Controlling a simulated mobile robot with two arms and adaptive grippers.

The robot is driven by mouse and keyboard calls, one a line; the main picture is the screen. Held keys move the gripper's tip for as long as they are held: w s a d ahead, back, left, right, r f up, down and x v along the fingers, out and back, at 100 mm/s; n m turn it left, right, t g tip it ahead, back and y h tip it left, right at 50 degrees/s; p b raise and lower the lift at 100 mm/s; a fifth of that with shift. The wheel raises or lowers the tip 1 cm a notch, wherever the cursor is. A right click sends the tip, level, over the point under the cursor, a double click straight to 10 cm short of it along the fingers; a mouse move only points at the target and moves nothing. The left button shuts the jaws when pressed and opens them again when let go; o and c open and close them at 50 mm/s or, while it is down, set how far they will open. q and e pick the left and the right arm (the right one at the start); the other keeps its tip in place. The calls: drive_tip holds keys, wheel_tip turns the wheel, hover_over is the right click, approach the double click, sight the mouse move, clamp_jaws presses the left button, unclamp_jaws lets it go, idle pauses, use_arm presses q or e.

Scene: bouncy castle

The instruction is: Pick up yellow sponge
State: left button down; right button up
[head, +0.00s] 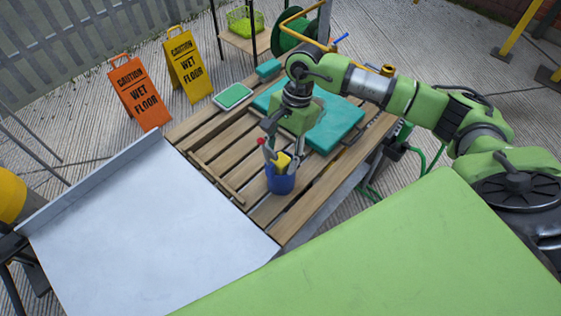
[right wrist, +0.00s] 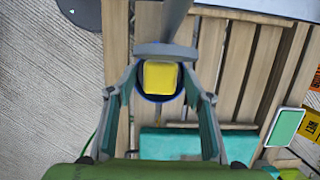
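The yellow sponge (head: 283,161) stands in a blue cup (head: 281,183) on the slatted wooden table, its top showing above the rim. In the right wrist view the sponge (right wrist: 160,77) lies between the fingers, with the dark blue cup rim around it. My right gripper (head: 286,147) is directly above the cup, pointing down. Its fingers are open on either side of the sponge, with gaps visible in the wrist view. The lower part of the sponge is hidden in the cup. My left gripper is not in view.
A grey-white panel (head: 150,230) is left of the wooden slats (head: 215,150). Wet-floor signs (head: 140,93) stand beyond the table.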

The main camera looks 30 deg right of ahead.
drive_tip(key=c, duration=0.7)
drive_tip(key=shift+r, duration=0.1)
